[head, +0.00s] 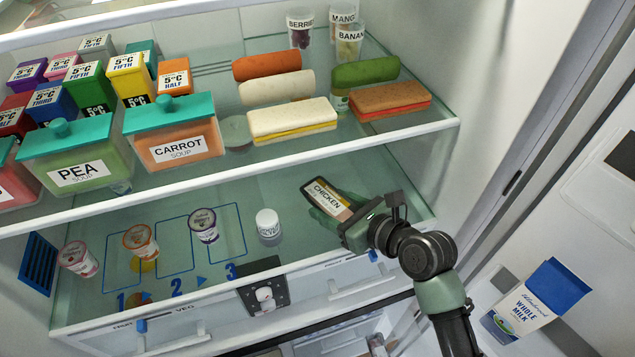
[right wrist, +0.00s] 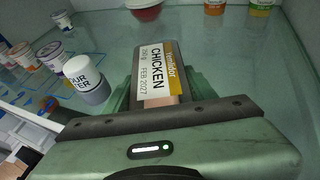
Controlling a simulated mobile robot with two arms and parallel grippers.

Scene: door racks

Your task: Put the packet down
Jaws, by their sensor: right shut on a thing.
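The chicken packet (head: 326,196), with a white label and a yellow strip, is over the right part of the lower glass shelf (head: 330,262) in the head view. My right gripper (head: 338,212) is shut on it, one green finger on each side. In the right wrist view the packet (right wrist: 158,72) sticks out ahead between the fingers, label up, and its near end is hidden by my gripper (right wrist: 158,92). I cannot tell whether its underside touches the glass. My left gripper is not in view.
A white-lidded jar (head: 268,224) stands close left of the packet. Several cups, such as the orange one (head: 141,242), stand by blue numbered outlines further left. The upper shelf edge (head: 300,152) runs above. A milk carton (head: 537,300) is in the door. Glass right of the packet is clear.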

